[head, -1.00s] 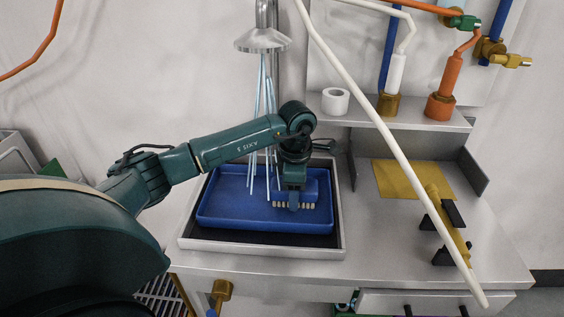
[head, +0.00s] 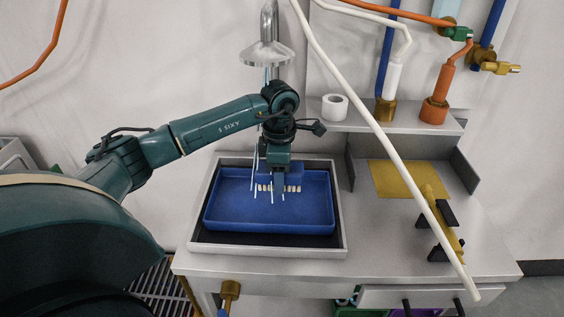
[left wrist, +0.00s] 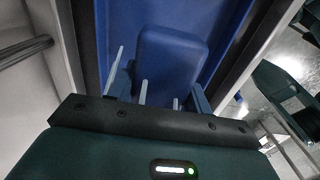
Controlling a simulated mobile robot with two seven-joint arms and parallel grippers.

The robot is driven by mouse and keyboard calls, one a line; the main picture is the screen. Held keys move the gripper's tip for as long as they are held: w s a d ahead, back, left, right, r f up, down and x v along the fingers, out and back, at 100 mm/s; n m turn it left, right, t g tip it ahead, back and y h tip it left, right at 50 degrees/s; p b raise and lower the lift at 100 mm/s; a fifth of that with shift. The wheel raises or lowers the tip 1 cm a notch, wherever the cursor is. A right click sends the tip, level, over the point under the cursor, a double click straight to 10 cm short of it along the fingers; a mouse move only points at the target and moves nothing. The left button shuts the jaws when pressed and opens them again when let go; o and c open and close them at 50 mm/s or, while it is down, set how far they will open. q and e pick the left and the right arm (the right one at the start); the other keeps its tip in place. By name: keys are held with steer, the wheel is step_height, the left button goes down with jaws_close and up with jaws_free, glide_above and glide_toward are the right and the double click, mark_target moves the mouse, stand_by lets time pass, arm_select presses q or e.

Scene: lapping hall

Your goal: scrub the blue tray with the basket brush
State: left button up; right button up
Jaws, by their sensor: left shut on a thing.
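The blue tray (head: 270,228) lies in the sink basin, its long side toward me. My left gripper (head: 278,180) points down over the back middle of the tray and is shut on the basket brush (head: 291,188). The brush is a blue block with a row of pale bristle tufts facing down. The bristles are at the tray floor; I cannot tell whether they touch it. In the left wrist view, the brush's rounded blue block (left wrist: 168,62) sits beyond the fingers, with the tray (left wrist: 222,22) behind. My right gripper is not in view.
A shower head (head: 266,54) hangs behind my left wrist, with thin water streams below it. The metal sink rim (head: 340,215) surrounds the tray. A long white pole (head: 385,150) slants across the right. A shelf (head: 385,122) holds a white roll (head: 334,107).

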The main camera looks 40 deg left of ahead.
arm_select(q)
steer(key=shift+r, duration=0.65)
steer(key=shift+r+p, duration=0.35)
steer(key=shift+p, duration=0.1)
steer(key=shift+d, duration=0.1)
